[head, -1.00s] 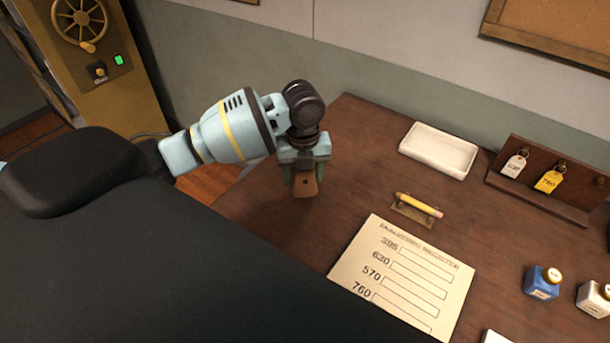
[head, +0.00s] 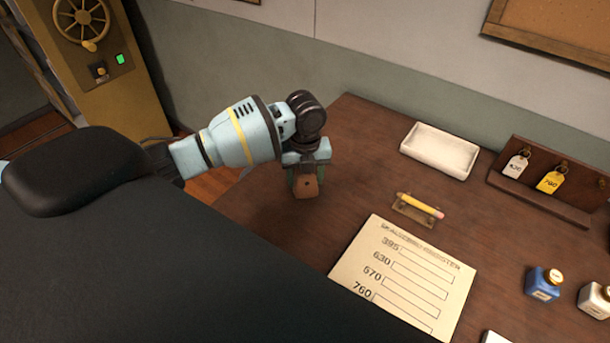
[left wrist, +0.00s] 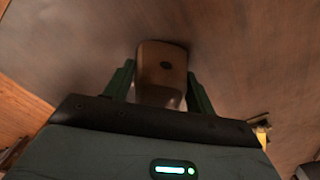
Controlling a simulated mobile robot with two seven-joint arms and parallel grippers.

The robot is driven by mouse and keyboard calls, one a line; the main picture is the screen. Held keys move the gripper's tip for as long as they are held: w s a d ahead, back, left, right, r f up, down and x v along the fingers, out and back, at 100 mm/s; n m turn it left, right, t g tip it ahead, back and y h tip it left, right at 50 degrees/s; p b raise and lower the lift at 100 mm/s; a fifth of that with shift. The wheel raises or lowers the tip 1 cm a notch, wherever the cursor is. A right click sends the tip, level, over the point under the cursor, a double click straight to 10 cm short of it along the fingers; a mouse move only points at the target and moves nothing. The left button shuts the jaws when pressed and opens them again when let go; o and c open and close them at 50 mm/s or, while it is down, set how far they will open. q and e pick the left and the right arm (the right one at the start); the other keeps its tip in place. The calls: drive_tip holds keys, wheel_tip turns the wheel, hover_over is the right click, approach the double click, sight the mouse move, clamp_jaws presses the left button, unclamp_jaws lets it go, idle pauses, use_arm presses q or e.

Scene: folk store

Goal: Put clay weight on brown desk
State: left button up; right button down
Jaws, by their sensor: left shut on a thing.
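The clay weight (head: 306,188) is a small brown block with a dark spot on its face. My left gripper (head: 306,172) is shut on it at the left part of the brown desk (head: 270,225). In the left wrist view the clay weight (left wrist: 162,72) sits between the two green fingers, with the desk top (left wrist: 235,50) beyond it. I cannot tell whether its underside touches the desk. My right gripper is not in view.
A register sheet (head: 405,280), a pencil on a holder (head: 415,205) and a white tray (head: 438,150) lie to the right. A key rack (head: 545,185) and ink bottles (head: 543,282) stand farther right. Desk around the weight is clear.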

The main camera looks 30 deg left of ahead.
use_arm(q)
drive_tip(key=o, duration=1.2)
drive_tip(key=shift+f, duration=0.1)
wheel_tip(320, 180, up, 12)
drive_tip(key=shift+r, duration=0.15)
